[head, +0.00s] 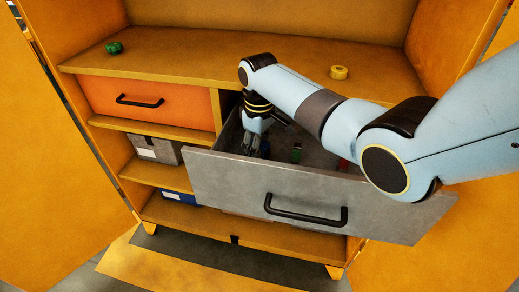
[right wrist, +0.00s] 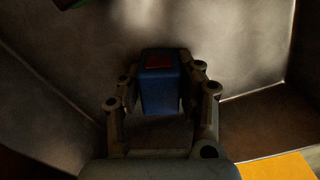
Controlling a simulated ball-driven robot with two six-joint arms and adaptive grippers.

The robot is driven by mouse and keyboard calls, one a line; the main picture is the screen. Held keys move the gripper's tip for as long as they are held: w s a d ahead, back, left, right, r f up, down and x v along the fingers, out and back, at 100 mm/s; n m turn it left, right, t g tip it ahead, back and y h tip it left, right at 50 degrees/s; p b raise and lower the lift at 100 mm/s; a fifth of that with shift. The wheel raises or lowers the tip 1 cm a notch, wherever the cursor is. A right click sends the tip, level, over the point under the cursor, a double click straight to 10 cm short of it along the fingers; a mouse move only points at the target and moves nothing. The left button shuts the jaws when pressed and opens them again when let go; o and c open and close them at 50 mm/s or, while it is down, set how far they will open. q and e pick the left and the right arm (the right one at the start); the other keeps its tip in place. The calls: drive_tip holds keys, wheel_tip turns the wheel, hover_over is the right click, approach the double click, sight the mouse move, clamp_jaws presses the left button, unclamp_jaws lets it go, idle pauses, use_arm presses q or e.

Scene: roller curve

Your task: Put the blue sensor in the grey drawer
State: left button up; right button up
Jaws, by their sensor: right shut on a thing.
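The grey drawer (head: 230,187) is pulled out of the orange cabinet, with a black handle on its front. My right gripper (head: 258,148) reaches down inside the drawer at its left part. In the right wrist view the right gripper (right wrist: 160,105) is shut on the blue sensor (right wrist: 160,95), a blue block with a dark red patch on top. The grey drawer's inside (right wrist: 235,50) surrounds it there. Whether the sensor touches the drawer floor I cannot tell. In the head view the sensor is hidden by the gripper and the drawer front. My left gripper is not in view.
A green object (head: 296,152) and a red one (head: 343,164) lie in the drawer. A green round part (head: 114,47) and a yellow one (head: 339,72) sit on the shelf above. An orange drawer (head: 150,101) is shut at left. Grey (head: 152,148) and blue (head: 180,196) bins stand below.

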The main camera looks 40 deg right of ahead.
drive_tip(key=o, duration=1.2)
drive_tip(key=shift+f, duration=0.1)
drive_tip(key=shift+c, duration=0.2)
wheel_tip(320, 180, up, 8)
drive_tip(key=shift+f+p, duration=0.1)
drive_tip(key=shift+p, duration=0.45)
